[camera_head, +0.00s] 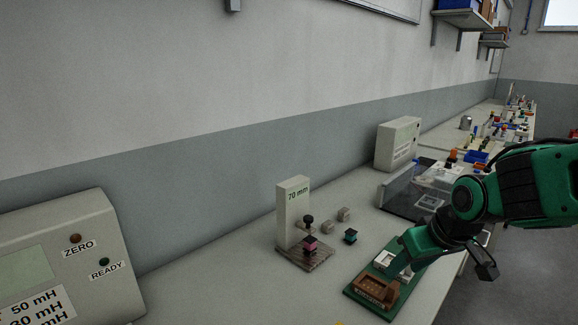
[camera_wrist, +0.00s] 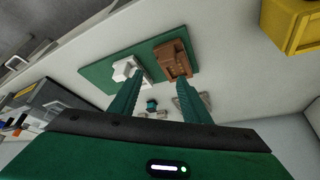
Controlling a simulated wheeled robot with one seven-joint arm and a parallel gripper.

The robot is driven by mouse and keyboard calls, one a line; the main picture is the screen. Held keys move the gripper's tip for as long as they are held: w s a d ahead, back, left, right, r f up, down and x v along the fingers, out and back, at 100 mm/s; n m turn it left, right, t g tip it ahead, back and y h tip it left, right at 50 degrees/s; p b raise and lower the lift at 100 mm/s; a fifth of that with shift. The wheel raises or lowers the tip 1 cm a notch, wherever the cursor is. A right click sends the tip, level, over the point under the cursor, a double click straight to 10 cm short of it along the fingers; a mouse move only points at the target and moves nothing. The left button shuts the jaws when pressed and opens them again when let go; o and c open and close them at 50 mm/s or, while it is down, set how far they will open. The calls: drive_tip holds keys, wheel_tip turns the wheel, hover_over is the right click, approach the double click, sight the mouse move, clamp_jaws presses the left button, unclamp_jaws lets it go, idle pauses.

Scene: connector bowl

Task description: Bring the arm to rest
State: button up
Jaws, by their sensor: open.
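My green arm reaches in from the right in the head view, and my gripper (camera_head: 405,272) is low over the green board on the bench. In the wrist view my gripper (camera_wrist: 165,92) shows two green fingers spread apart with nothing between them. The green board (camera_head: 357,286) carries a brown block (camera_head: 372,291) and a white block (camera_head: 384,259). In the wrist view the brown block (camera_wrist: 176,60) and the white block (camera_wrist: 128,70) lie beyond the fingertips. I cannot tell whether the fingers touch anything.
A post marked 70 mm (camera_head: 292,212) stands on a base with a pink-topped piece (camera_head: 310,244). A teal piece (camera_head: 351,236) and small grey blocks (camera_head: 343,213) lie nearby. A meter box (camera_head: 60,262) is at left. A yellow bin (camera_wrist: 292,28) shows in the wrist view.

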drive_tip(key=s+d+m+g, duration=0.2)
drive_tip(key=s+d+m, duration=0.2)
drive_tip(key=s+d, duration=0.3)
drive_tip(key=s+d+m+g+h, duration=0.1)
drive_tip(key=s+d+m+g, duration=0.2)
drive_tip(key=s, duration=1.1)
drive_tip(key=d+f+m, duration=0.1)
drive_tip(key=d+m, duration=0.1)
drive_tip(key=d, duration=0.3)
drive_tip(key=shift+s, duration=0.3)
drive_tip(key=shift+w+f, duration=0.2)
drive_tip(key=shift+w, duration=0.45)
